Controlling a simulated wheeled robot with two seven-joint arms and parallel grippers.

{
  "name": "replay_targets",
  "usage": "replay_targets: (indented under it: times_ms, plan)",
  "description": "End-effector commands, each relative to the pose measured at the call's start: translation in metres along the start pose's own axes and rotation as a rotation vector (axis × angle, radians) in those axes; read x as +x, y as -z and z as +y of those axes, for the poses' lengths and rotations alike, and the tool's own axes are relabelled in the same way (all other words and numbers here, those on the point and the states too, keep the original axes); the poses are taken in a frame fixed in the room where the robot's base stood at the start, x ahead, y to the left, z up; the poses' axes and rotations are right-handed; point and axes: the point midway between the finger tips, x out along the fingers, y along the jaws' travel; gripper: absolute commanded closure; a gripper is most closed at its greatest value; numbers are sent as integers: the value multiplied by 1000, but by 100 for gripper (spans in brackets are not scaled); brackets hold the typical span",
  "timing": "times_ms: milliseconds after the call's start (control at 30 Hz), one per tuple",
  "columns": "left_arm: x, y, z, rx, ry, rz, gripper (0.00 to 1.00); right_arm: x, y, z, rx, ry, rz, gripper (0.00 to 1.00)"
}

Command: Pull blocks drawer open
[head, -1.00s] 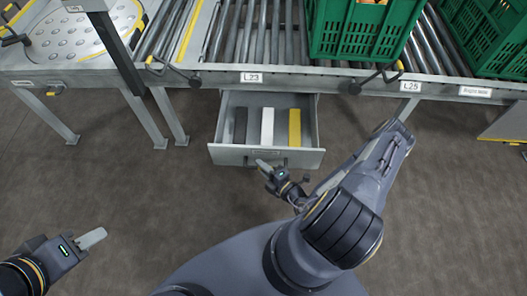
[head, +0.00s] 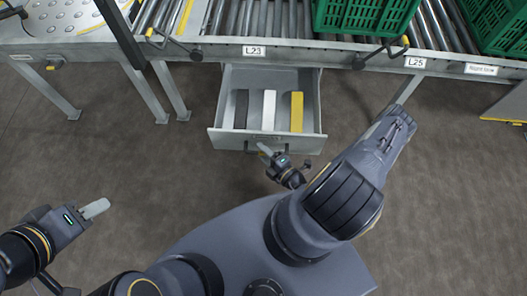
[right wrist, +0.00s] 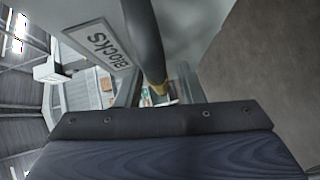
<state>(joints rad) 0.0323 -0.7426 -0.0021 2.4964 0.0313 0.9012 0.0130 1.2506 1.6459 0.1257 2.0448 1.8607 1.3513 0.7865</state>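The blocks drawer (head: 225,138) is pulled out beneath the conveyor. A black, a white and a yellow block lie side by side in it. My right gripper (head: 265,149) is at the middle of the drawer's front. In the right wrist view, the "Blocks" label (right wrist: 108,45) is close by, and the dark bar handle (right wrist: 146,40) runs down between the fingers (right wrist: 158,92). The gripper looks shut on that handle, though the contact is partly hidden. My left gripper (head: 95,208) hangs over bare floor, apart from everything; its finger gap cannot be made out.
The roller conveyor frame (head: 300,48), labelled L23 and L25, runs above the drawer. Green crates (head: 365,18) stand on it. Metal legs (head: 172,92) are left of the drawer. The floor (head: 150,165) in front is clear.

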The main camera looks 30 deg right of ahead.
Motion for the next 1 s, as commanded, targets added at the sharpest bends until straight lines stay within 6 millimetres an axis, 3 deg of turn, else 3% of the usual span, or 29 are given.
replay_targets:
  times_ms: [300,700,1000]
  plan:
    - [-1,0,0,0,0,0,64,-4,0,0,0,1,-1,66]
    - [-9,4,4,0,0,0,64,-66,0,0,0,3,-2,66]
    - [-9,5,4,0,0,0,64,-78,0,0,0,0,0,66]
